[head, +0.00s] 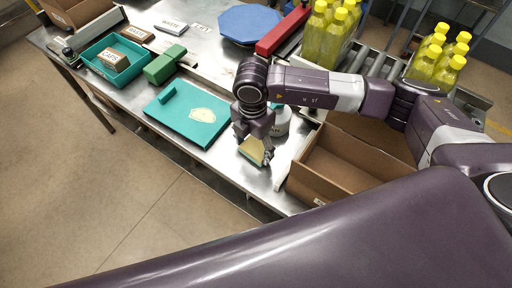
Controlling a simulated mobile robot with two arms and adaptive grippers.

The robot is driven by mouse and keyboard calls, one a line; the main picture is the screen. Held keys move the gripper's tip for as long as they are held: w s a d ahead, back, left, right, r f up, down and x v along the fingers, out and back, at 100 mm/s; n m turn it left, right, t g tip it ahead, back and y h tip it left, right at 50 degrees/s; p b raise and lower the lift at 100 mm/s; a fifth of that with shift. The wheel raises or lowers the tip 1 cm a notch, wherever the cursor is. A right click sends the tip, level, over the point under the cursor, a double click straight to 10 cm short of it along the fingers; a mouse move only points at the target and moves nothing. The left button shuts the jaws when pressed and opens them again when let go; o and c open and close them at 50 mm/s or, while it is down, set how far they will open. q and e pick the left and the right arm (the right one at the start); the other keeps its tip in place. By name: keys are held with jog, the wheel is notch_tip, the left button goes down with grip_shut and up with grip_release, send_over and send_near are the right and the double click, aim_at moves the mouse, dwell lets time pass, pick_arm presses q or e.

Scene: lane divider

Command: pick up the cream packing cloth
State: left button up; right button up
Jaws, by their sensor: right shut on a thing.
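The cream packing cloth (252,150) is a small, pale yellowish piece between the fingers of my right gripper (256,148). My right gripper points down over the front edge of the metal table and is shut on the cloth. The fingers hide part of it, and I cannot tell whether its lower edge touches the table. My left gripper is not in view.
An open cardboard box (350,164) stands just right of the gripper. A whitish container (281,122) is close behind it. A teal board (178,116) with a cream patch, a green block (165,64) and a teal tray (90,56) lie left. Yellow bottles (322,42) stand behind.

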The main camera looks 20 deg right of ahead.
aim_at(249, 147)
jog(key=shift+w+r+b, duration=0.1)
jog(key=shift+r+b, duration=0.05)
jog(key=shift+b, duration=0.25)
jog(key=r+b, duration=0.1)
jog(key=r, duration=0.1)
jog(key=r+b, duration=0.1)
jog(key=r, duration=0.1)
jog(key=w+a+r+b, duration=0.1)
jog(key=r, duration=0.1)
jog(key=shift+r, duration=0.25)
jog(key=w+a+b, duration=0.1)
jog(key=w+a, duration=0.2)
jog(key=w, duration=0.1)
jog(key=w+a+b, duration=0.2)
jog(key=w+a, duration=0.1)
jog(key=w, duration=0.1)
jog(key=w+a+b, duration=0.2)
jog(key=w+a, duration=0.2)
jog(key=shift+w, duration=0.4)
jog(key=shift+w+a+r+b, duration=0.1)
jog(key=shift+w+a+b, duration=0.3)
jog(key=shift+w+a, duration=0.4)
jog(key=shift+w+d, duration=0.1)
jog(key=shift+d, duration=0.05)
